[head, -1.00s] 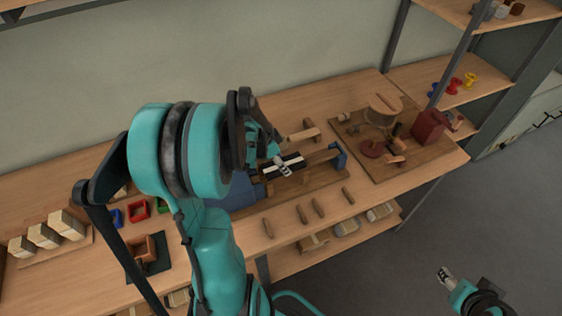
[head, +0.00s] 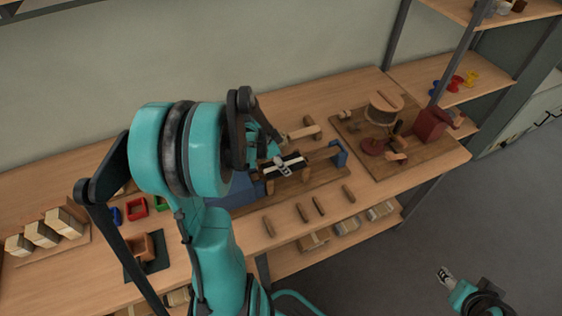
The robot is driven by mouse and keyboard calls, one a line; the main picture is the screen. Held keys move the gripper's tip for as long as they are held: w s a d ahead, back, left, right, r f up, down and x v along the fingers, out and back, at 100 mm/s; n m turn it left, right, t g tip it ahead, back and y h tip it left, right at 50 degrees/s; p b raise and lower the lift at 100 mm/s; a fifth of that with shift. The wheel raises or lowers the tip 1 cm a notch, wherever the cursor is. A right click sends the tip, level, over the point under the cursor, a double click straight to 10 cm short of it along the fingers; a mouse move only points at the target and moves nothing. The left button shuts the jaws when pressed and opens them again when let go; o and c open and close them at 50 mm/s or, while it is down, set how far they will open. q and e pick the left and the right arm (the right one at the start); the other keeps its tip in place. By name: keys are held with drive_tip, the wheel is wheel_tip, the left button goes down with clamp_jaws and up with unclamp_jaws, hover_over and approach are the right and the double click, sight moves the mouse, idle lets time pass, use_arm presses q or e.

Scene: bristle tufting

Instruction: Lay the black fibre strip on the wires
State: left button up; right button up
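My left gripper (head: 281,166) is over the long wooden fixture (head: 335,177) in the middle of the bench, with its small grey fingertips at the black fibre strip (head: 297,158). The strip looks dark with a pale band along it; whether the fingers grip it or only touch it is too small to tell. I cannot make out the wires separately from the pale band, nor whether the strip rests on them. The fixture has a blue end bracket (head: 339,153) at right. My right gripper (head: 444,274) is far off at lower right, over the floor, away from the bench.
Several wooden pegs (head: 318,206) lie along the bench's front. A board with a wooden drum (head: 384,108) and a red block (head: 431,124) stand at right. Wooden blocks (head: 41,234) and coloured trays (head: 136,208) are at left. My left arm hides much of the bench's left middle.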

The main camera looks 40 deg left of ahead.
use_arm(q)
drive_tip(key=shift+f, duration=0.25)
idle(0.4)
drive_tip(key=o, duration=1.2)
drive_tip(key=shift+r, duration=0.1)
drive_tip(key=v, duration=1.1)
drive_tip(key=shift+s+r, duration=0.2)
drive_tip(key=shift+r, duration=0.15)
drive_tip(key=shift+a, duration=0.1)
